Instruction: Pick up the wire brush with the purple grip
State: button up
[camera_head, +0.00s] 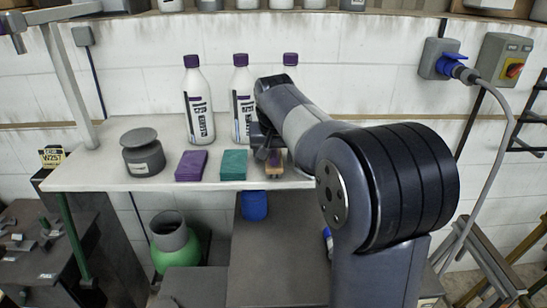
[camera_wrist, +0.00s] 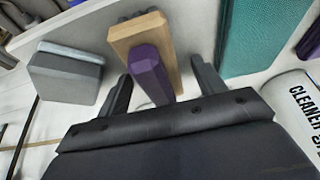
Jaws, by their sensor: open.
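The wire brush, a pale wooden block with a purple grip (camera_wrist: 149,72), lies on the white shelf. Its wooden end (camera_head: 275,171) shows in the head view at the front of the shelf, partly hidden by my arm. My gripper (camera_wrist: 162,72) is open in the wrist view, with one finger on each side of the purple grip. Gaps show between the fingers and the brush, and it is not held. In the head view my gripper is mostly hidden behind my arm.
A teal block (camera_head: 233,165) lies close beside the brush, with a purple block (camera_head: 191,166) further left. White bottles (camera_head: 199,105) with purple caps stand behind. A dark grey pot (camera_head: 142,153) stands at the left. A grey block (camera_wrist: 65,76) shows in the wrist view.

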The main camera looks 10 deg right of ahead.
jog(key=shift+c, duration=0.5)
jog(key=c, duration=1)
jog(key=shift+c, duration=0.2)
jog(key=shift+r, duration=0.1)
notch_tip(320, 180, up, 10)
jog(key=shift+f, duration=0.1)
